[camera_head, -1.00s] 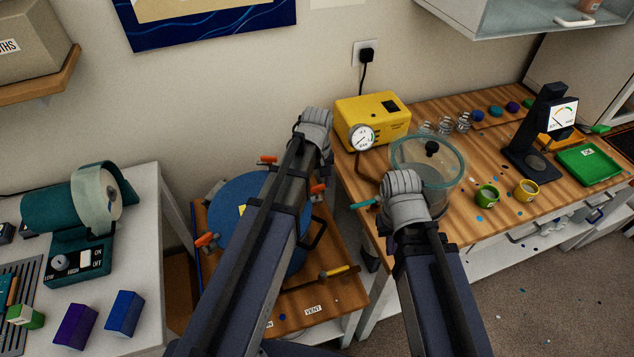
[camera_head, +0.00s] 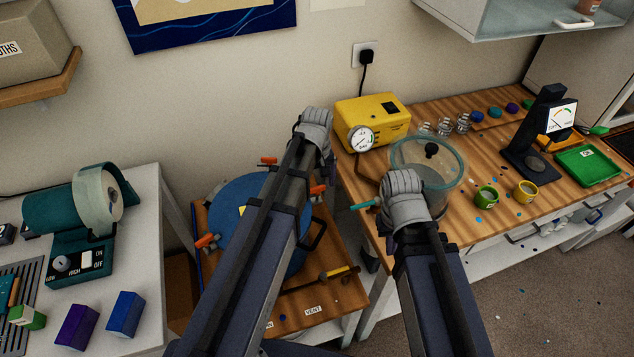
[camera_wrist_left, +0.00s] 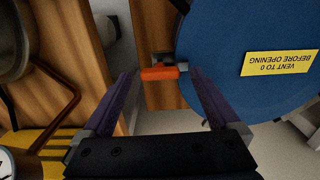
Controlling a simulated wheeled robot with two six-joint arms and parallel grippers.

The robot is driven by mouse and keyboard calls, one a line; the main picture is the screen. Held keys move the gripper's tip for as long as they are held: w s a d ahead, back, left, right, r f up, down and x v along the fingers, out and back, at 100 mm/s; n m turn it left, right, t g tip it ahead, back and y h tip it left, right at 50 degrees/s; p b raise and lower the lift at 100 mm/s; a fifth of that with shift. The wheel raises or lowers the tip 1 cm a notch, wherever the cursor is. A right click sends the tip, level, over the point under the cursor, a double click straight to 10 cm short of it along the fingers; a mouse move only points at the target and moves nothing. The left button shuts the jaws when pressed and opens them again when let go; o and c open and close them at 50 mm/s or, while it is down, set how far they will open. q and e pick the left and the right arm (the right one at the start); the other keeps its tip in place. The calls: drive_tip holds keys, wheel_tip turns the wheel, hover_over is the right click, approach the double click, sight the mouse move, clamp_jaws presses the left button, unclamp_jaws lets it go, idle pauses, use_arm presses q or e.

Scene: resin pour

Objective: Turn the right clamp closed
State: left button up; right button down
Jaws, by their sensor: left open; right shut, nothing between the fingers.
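The blue lid (camera_head: 240,205) of the round chamber lies partly behind my left arm in the head view. The right clamp, with an orange handle (camera_head: 317,190), shows at its right edge. In the left wrist view, this orange handle (camera_wrist_left: 165,72) lies between the spread fingertips of my left gripper (camera_wrist_left: 162,84), crosswise beside the blue lid (camera_wrist_left: 235,50). The fingers are open; I cannot tell whether they touch it. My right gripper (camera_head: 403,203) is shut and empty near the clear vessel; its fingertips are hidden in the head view.
Other orange clamps (camera_head: 207,241) sit around the lid. A yellow pump (camera_head: 372,120) with a gauge and a clear vessel (camera_head: 440,165) stand on the wooden bench at right. A teal lever (camera_head: 364,205) sticks out beside my right gripper. A yellow-and-black-handled tool (camera_head: 338,271) lies in front of the lid.

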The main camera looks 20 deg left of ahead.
sight(316, 189)
use_arm(q)
wheel_tip(316, 189, up, 7)
drive_tip(key=p, duration=0.6)
drive_tip(key=shift+r+p, duration=0.15)
drive_tip(key=shift+p, duration=0.25)
use_arm(e)
wheel_tip(316, 189, up, 7)
drive_tip(key=shift+r, duration=0.15)
use_arm(q)
drive_tip(key=shift+s, duration=0.35)
drive_tip(key=s+m, duration=0.7)
drive_tip(key=s, duration=0.2)
drive_tip(key=s+d+f+m+y+b, duration=0.1)
drive_tip(key=s+d+m, duration=0.2)
drive_tip(key=d, duration=0.7)
drive_tip(key=shift+s+d+f+m+b, duration=0.35)
drive_tip(key=shift+s+d+m+b, duration=0.05)
drive_tip(key=shift+s, duration=0.7)
use_arm(e)
drive_tip(key=shift+f, duration=0.9)
drive_tip(key=c, duration=1.5)
unclamp_jaws()
